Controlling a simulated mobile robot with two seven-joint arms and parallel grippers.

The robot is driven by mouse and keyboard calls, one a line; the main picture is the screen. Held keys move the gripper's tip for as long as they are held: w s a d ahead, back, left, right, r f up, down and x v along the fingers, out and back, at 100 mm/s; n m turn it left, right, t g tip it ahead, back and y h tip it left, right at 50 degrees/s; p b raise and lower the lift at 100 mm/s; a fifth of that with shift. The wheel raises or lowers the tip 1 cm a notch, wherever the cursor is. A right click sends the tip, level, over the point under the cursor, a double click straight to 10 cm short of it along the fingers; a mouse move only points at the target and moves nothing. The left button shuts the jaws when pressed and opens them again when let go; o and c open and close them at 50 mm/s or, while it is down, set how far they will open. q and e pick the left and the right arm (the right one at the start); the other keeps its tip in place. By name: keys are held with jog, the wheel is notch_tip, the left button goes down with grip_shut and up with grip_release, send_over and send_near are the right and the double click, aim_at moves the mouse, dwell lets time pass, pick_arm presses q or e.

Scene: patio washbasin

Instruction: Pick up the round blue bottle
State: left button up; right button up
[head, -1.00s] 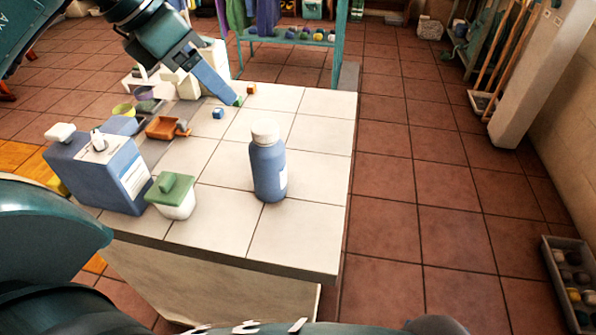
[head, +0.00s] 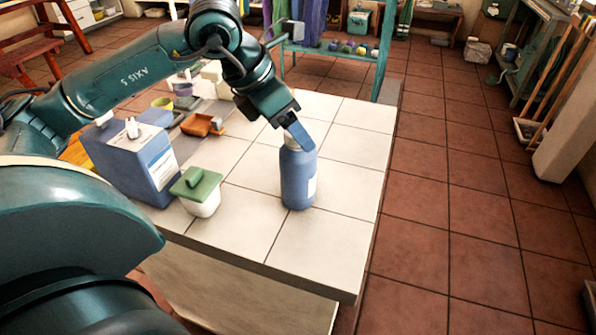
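The round blue bottle (head: 297,180) stands upright on the white tiled counter (head: 345,188), near its right side. It has a pale label on its right face. My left gripper (head: 302,136) reaches down from behind at the top of the bottle. One blue finger shows in front of the cap and hides most of it. The other finger is not clear, so I cannot tell whether the gripper is open, shut or touching the bottle. My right gripper is not in view.
A large square blue pump bottle (head: 136,165) and a white jar with a green lid (head: 199,192) stand to the left. The counter right of the bottle is clear.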

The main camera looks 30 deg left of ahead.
pick_arm(q)
jog(key=shift+x, duration=1.2)
grip_shut()
jog(key=shift+r, duration=0.1)
